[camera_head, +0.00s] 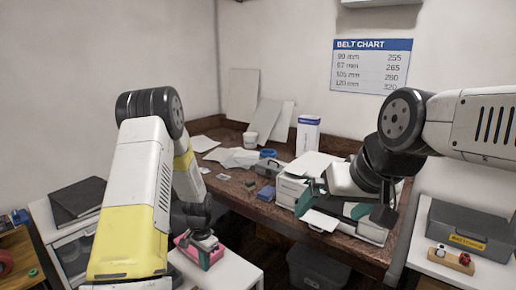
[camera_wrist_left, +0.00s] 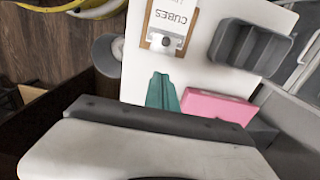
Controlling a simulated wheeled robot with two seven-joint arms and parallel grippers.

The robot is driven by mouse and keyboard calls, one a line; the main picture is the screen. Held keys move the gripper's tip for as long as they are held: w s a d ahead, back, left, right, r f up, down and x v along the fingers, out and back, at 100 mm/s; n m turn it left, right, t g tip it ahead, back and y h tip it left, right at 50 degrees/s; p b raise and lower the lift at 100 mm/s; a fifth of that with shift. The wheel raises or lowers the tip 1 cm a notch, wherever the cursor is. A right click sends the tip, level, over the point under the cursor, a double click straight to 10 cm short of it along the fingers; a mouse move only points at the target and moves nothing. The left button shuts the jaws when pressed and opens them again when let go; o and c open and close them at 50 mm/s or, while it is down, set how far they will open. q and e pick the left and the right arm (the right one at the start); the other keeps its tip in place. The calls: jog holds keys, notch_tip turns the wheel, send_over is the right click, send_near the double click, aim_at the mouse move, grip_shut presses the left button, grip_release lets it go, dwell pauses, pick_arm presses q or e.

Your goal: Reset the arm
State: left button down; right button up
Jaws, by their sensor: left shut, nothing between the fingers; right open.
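My left arm comes in from the left and folds down. Its gripper (camera_head: 207,258) has green fingers, points down and is at a white side table (camera_head: 225,278) beside a pink object (camera_head: 183,242). In the left wrist view the green fingers (camera_wrist_left: 162,92) are together with nothing between them, and the pink object (camera_wrist_left: 220,105) is to their right. My right arm reaches in from the right. Its gripper (camera_head: 330,205) has green fingers spread apart and empty, in front of a white stacked unit (camera_head: 291,187) on the brown workbench (camera_head: 262,210).
The wrist view shows a clipboard marked CUBES (camera_wrist_left: 169,20) and a grey compartment tray (camera_wrist_left: 250,48) on the white surface. A grey toolbox (camera_head: 470,232) stands at right, with a wooden block holding small items (camera_head: 452,260) before it. A dark bin (camera_head: 318,268) stands below the bench.

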pick_arm(q)
jog(key=shift+r, duration=0.2)
jog(key=s+d+r+n+t, duration=0.1)
jog(key=s+r+n+t, duration=0.15)
jog(key=r, duration=1.05)
jog(key=s+d+r+n+t, duration=0.1)
jog(key=s+r, duration=0.2)
jog(key=r, duration=0.9)
jog(key=s+d+r+n+t+h, duration=0.2)
jog(key=s+r+n, duration=0.1)
jog(key=s+r, duration=0.9)
jog(key=s, duration=0.4)
jog(key=shift+s+r+t, duration=0.3)
jog(key=shift+r+t, duration=0.05)
jog(key=shift+n, duration=0.25)
